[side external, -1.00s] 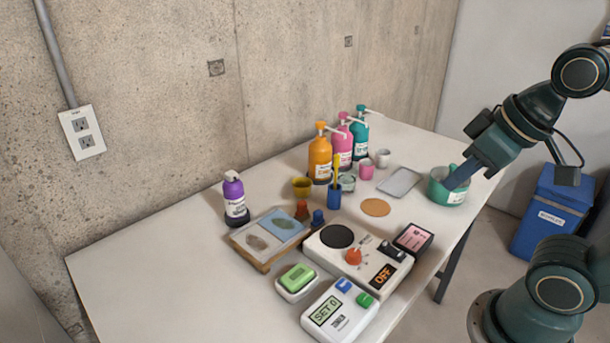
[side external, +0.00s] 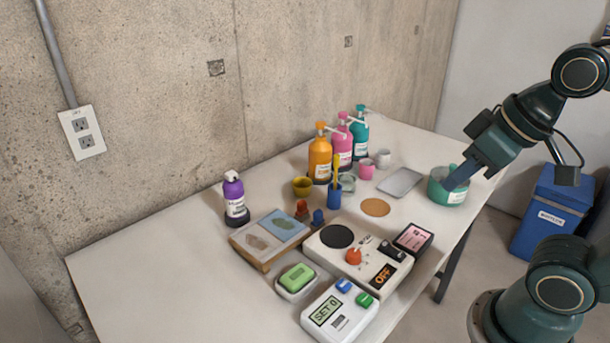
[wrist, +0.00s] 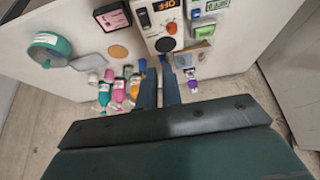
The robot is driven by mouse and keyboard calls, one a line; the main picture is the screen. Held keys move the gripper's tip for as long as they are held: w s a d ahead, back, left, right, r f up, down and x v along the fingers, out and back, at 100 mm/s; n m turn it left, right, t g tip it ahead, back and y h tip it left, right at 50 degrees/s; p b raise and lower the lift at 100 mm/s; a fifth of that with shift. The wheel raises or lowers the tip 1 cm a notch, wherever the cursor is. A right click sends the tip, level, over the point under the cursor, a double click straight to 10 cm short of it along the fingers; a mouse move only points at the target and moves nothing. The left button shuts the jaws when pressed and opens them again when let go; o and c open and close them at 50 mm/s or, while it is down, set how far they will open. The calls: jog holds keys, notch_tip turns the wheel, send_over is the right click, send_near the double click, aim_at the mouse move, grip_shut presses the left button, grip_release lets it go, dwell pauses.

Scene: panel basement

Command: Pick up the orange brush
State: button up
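A slim yellow-orange stick (side external: 336,170), which looks like a brush handle, stands upright in a small blue cup (side external: 334,195) near the middle of the table. A small orange-brown piece (side external: 302,209) stands left of the cup; I cannot tell whether it is a brush or a stamp. My gripper (side external: 455,182) is far to the right of both, overlapping a green tub (side external: 441,190) in the side view. In the wrist view my gripper's fingers (wrist: 160,85) are apart with an empty gap between them. The brush is not clear in the wrist view.
Orange, pink and teal pump bottles (side external: 319,155) stand behind the cup. A hotplate device (side external: 325,256) lies in front. The table's left end is clear.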

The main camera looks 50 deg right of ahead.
jog(key=o, duration=0.7)
jog(key=shift+o, duration=0.2)
jog(key=m+g, duration=0.6)
jog(key=m, duration=1.2)
send_over(302, 201)
notch_tip(302, 201, down, 11)
jog(key=shift+f, duration=4.4)
